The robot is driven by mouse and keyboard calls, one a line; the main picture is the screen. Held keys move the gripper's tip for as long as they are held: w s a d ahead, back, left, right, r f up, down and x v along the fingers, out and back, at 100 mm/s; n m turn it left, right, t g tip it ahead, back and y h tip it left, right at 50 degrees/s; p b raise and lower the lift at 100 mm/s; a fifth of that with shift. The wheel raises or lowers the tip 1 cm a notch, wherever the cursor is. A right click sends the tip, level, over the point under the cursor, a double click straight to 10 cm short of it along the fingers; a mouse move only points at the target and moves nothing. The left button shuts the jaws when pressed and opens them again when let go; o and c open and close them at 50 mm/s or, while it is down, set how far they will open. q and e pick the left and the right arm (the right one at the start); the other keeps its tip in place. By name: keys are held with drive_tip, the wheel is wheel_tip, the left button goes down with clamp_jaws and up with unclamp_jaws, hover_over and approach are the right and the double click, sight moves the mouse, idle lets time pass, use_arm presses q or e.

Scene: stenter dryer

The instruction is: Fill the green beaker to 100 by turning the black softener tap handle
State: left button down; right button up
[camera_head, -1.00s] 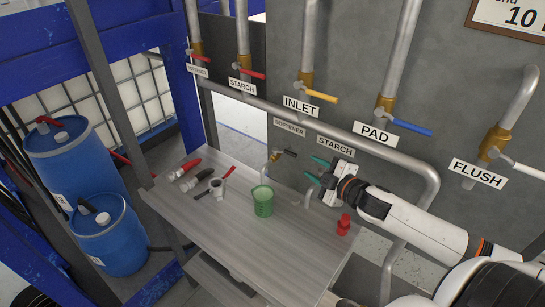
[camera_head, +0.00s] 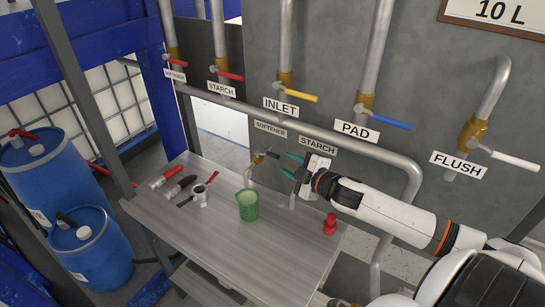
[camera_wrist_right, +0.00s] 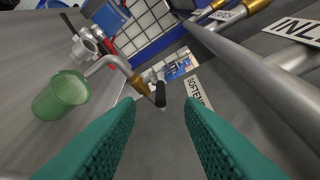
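The green beaker (camera_head: 248,205) stands upright on the grey table beside the softener tap spout. It also shows in the right wrist view (camera_wrist_right: 62,95), with pale liquid or a pale inside visible at its mouth; its level marks are too small to read. The black softener tap handle (camera_head: 272,155) sits on a brass valve by the SOFTENER label (camera_head: 270,129). In the right wrist view the handle (camera_wrist_right: 160,94) lies ahead between my fingers, apart from them. My right gripper (camera_head: 291,165) is open, just right of the handle. My left gripper is out of view.
Blue drums (camera_head: 90,245) stand left.

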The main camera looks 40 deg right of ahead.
sight(273, 154)
drive_tip(key=shift+b+x, duration=0.6)
drive_tip(key=shift+x, duration=1.55)
drive_tip(key=shift+b+x, duration=0.4)
drive_tip(key=shift+x, duration=1.95)
drive_tip(key=shift+c, duration=0.4)
clamp_jaws()
drive_tip(key=shift+r, duration=0.15)
